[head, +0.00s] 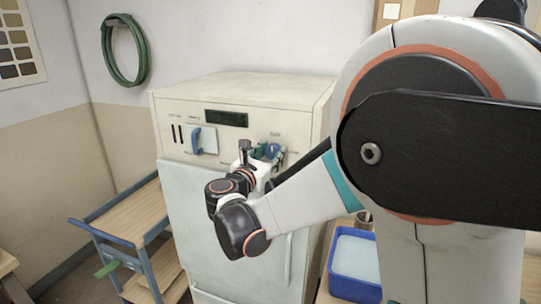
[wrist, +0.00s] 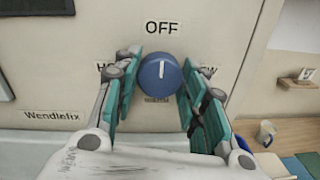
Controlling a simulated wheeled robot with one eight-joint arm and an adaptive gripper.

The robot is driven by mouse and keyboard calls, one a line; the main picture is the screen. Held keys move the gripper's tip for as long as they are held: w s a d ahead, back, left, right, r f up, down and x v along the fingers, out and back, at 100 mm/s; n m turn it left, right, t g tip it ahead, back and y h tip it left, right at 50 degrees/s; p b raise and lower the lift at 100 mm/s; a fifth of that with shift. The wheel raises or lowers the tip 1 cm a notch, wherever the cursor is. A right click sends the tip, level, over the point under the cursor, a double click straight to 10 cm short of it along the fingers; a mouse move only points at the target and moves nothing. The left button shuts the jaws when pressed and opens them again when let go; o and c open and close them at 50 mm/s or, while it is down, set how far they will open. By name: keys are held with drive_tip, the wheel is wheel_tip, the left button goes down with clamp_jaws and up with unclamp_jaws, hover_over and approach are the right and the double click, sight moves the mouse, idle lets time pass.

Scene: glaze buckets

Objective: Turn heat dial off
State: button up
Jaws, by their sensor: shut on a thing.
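The heat dial (wrist: 158,78) is a round blue knob with a short white mark, on the cream panel of the cabinet (head: 185,215). The word OFF stands above it, and the mark points up, leaning slightly right. Labels left and right of the dial are partly hidden by my fingers. My gripper (wrist: 160,76) has its teal-padded fingers on both sides of the dial, shut on it. In the head view my gripper (head: 268,152) is at the right of the panel and mostly covers the dial.
The panel also has a blue lever handle (head: 196,141) and a dark display (head: 226,118). A blue cart with wooden shelves (head: 125,213) stands at the left. A blue bucket (head: 354,284) is at the lower right, by my arm. A green hose (head: 107,50) hangs on the wall.

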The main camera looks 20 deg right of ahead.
drive_tip(key=shift+f, duration=0.1)
idle(0.4)
drive_tip(key=o, duration=1.1)
drive_tip(key=shift+c, duration=0.2)
drive_tip(key=shift+a, duration=0.1)
drive_tip(key=v, duration=0.7)
drive_tip(key=shift+s, duration=0.25)
drive_tip(key=shift+a, duration=0.1)
